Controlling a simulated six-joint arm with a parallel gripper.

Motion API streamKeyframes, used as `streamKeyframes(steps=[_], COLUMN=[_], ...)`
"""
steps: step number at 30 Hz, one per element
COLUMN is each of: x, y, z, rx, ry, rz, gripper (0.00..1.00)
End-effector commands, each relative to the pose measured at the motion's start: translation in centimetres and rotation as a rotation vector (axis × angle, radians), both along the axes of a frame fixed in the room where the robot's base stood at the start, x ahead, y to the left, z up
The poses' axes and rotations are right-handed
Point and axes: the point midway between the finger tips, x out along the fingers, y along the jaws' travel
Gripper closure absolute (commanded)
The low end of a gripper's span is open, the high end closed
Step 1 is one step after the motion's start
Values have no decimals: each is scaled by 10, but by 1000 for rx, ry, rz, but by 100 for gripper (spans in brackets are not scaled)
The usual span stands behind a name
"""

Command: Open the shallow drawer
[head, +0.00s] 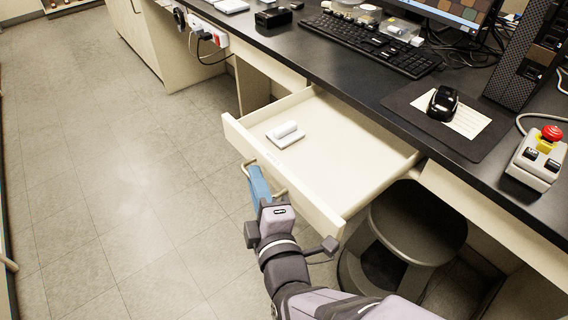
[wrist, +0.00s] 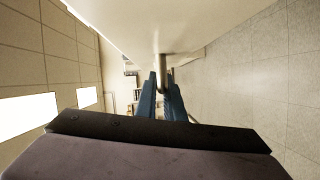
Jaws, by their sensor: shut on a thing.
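The shallow drawer (head: 345,150) is pulled well out from under the black desk in the head view. It is cream-coloured, and a small white item (head: 286,133) lies in it near the front left. A bar handle (head: 247,166) is fixed to its front panel; it also shows in the wrist view (wrist: 162,72). My gripper (head: 256,178) is at this handle, its blue fingers shut on it. In the wrist view, the fingertips (wrist: 162,84) lie on either side of the bar. Part of the handle is hidden by the fingers.
A dark round stool (head: 415,225) stands under the desk, right of the drawer. The desk top holds a keyboard (head: 370,45), a mouse (head: 443,103) on a dark mat, and a control box with a red button (head: 551,133). The tiled floor at left is clear.

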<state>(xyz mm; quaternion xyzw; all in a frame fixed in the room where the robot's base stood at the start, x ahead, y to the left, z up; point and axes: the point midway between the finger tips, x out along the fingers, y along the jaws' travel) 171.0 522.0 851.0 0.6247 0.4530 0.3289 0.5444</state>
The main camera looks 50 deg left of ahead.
Motion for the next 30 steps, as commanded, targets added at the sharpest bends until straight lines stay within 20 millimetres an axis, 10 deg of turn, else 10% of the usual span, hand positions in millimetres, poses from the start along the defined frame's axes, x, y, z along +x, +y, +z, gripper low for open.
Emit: streamKeyframes(steps=[9,24,26,30], x=[-42,-47,-47,-47], y=[0,0,0,0], z=[-1,-1,-1,-1], rx=[-6,-3,-3,-2], ry=[0,0,0,0], rz=[2,0,0,-1], gripper=[100,100,77,73])
